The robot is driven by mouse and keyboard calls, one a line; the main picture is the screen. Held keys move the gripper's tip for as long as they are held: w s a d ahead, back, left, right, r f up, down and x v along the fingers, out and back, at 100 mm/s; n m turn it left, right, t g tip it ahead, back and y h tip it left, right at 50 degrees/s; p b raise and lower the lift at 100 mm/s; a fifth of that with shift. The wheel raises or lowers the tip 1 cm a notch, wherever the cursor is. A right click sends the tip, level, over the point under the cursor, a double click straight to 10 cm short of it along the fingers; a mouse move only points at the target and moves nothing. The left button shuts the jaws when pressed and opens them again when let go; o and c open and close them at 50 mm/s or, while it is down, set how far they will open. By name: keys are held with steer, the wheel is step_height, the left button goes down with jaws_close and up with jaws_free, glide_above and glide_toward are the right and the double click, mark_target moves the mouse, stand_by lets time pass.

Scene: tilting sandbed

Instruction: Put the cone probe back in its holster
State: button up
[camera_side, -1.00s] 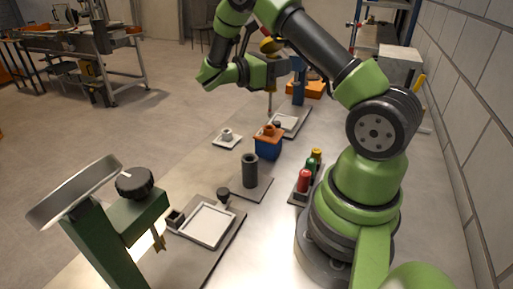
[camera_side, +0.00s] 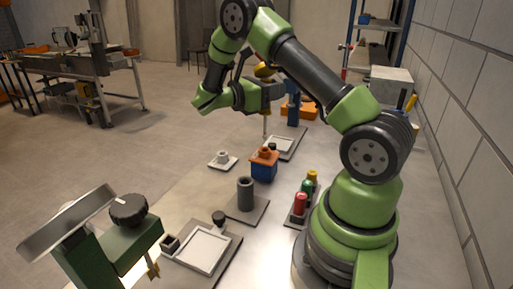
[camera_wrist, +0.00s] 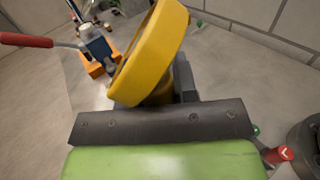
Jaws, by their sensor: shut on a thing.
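A dark grey upright tube (camera_side: 245,193) on a flat plate, nearer the camera, looks like the holster. The probe is apart from it, farther back. The rod's tip is hard to make out.
A blue block with an orange top (camera_side: 263,167) stands behind the tube. Red, green and yellow-topped bottles (camera_side: 300,205) stand at right near my base. A shallow white tray (camera_side: 203,251) is in front; another (camera_side: 280,147) lies below the probe. A blue post (camera_side: 294,106) stands behind.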

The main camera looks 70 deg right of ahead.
steer(key=a+f+n+t+h, duration=0.1)
steer(key=a+n+t+h, duration=0.1)
steer(key=a, duration=1.1)
steer(key=shift+s+a+f+n+t, duration=0.25)
steer(key=shift+a+f+n+t, duration=0.2)
steer(key=shift+t, duration=0.65)
steer(key=shift+d+f, duration=0.1)
steer(key=shift+f, duration=0.3)
step_height(320, 180, down, 8)
steer(key=shift+r, duration=0.25)
stand_by(1.7)
steer(key=o, duration=0.9)
